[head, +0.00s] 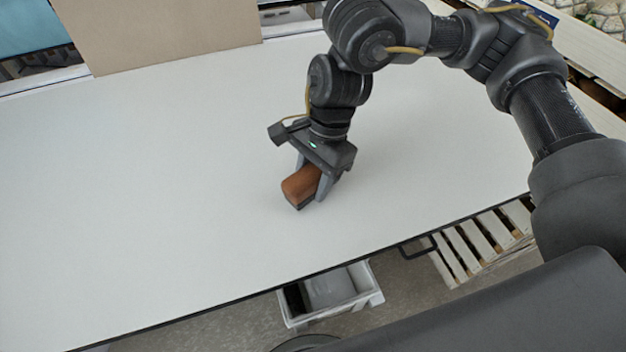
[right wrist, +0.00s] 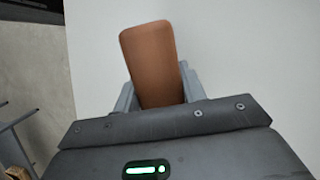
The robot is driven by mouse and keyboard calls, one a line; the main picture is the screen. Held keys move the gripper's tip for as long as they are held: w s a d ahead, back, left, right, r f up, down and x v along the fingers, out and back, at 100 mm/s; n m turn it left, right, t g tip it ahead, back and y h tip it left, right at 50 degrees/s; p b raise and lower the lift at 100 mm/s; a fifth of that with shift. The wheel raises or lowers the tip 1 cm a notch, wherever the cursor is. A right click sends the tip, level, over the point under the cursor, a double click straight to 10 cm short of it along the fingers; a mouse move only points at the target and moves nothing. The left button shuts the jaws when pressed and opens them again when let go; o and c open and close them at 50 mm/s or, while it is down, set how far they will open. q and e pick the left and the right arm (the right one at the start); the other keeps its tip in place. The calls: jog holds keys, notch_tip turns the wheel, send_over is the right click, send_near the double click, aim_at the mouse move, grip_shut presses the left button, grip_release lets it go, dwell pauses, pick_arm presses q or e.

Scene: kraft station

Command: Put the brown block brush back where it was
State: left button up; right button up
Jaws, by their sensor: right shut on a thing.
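The brown block brush (head: 300,185) is at the middle of the white table (head: 150,190), with its brown back up and a dark underside. My right gripper (head: 318,187) is shut on it from above, one finger on each side. In the right wrist view the brush (right wrist: 150,60) sticks out from between the grey fingers of the right gripper (right wrist: 160,92). I cannot tell whether the brush touches the table or is just above it. My left gripper is not in view.
A tan board (head: 160,35) stands at the table's back edge. A grey bin (head: 330,295) and a slatted wooden pallet (head: 485,240) are below the front edge. The table's left half is clear.

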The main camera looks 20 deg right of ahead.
jog(key=shift+f, duration=0.8)
